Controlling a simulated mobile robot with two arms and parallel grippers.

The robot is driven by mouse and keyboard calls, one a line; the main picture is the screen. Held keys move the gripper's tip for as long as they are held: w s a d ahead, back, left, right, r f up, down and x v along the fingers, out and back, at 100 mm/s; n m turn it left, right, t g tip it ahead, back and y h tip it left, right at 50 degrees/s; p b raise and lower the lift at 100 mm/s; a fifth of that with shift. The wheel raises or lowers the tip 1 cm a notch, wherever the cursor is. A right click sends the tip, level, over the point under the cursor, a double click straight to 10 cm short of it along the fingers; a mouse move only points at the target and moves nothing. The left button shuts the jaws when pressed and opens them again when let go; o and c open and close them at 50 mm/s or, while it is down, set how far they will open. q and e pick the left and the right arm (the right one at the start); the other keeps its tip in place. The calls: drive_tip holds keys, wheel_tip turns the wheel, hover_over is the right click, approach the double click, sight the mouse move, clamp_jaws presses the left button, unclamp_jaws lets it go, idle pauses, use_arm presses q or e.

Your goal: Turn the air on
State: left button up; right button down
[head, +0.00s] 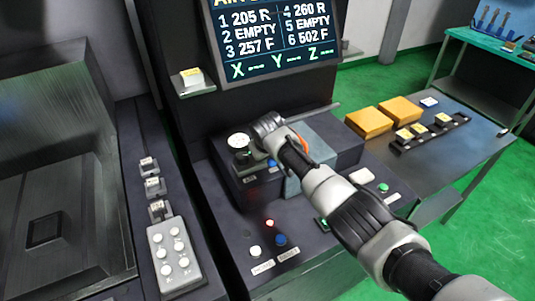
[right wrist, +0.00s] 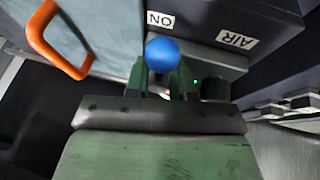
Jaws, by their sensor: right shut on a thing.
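The air control is a blue round knob (right wrist: 163,54) on a dark box, beside upside-down labels reading "AIR" (right wrist: 237,39) and "ON" (right wrist: 160,19) in the right wrist view. My right gripper (right wrist: 163,80) is shut on the knob, with one green finger on each side of it. In the head view my right gripper (head: 266,148) is at the left end of the box, next to a round white gauge (head: 238,141). The wrist mostly hides the grasp there. My left gripper is not in view.
An orange handle (right wrist: 60,40) on a pale blue panel is close to my gripper. Front buttons include a blue one (head: 281,239) and a white one (head: 255,251). A screen (head: 272,36) stands behind. Yellow boxes (head: 369,122) lie on the right table.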

drive_tip(key=shift+s+f, duration=0.1)
drive_tip(key=shift+f, duration=0.1)
drive_tip(key=c, duration=1)
unclamp_jaws()
drive_tip(key=shift+a+r, duration=0.1)
drive_tip(key=shift+r, duration=0.1)
drive_tip(key=shift+r, duration=0.2)
drive_tip(key=b+v, duration=0.1)
drive_tip(key=v, duration=0.9)
drive_tip(key=shift+s+r, duration=0.1)
drive_tip(key=shift+s, duration=0.05)
